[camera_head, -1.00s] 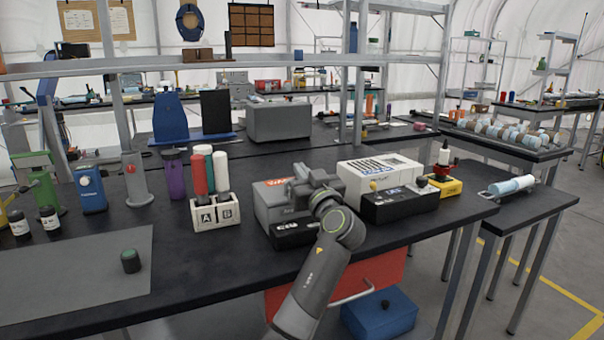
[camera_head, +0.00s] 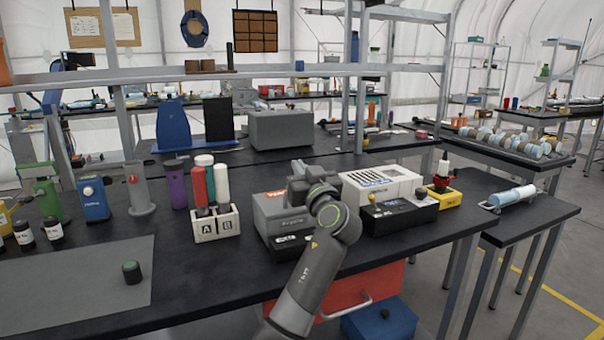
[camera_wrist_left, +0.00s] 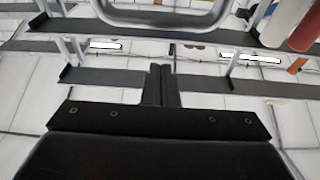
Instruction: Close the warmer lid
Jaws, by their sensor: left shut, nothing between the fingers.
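The warmer is a grey box (camera_head: 266,210) with an orange-red label, on the dark bench right of the A/B rack in the head view. My left arm reaches over its front and right part, hiding much of its top. I cannot tell how far its lid stands open. My left gripper is at the warmer's top in the head view, its tips mostly hidden. In the left wrist view its fingers (camera_wrist_left: 160,85) are together with nothing between them. A grey loop-shaped bar crosses the top of that view, apart from the fingers. My right gripper is not in view.
Right of the warmer stand a white block unit (camera_head: 385,185), a black control box (camera_head: 400,214) and a yellow box (camera_head: 447,199). The white A/B rack (camera_head: 216,223) is close on the left. A grey mat (camera_head: 75,275) lies at front left.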

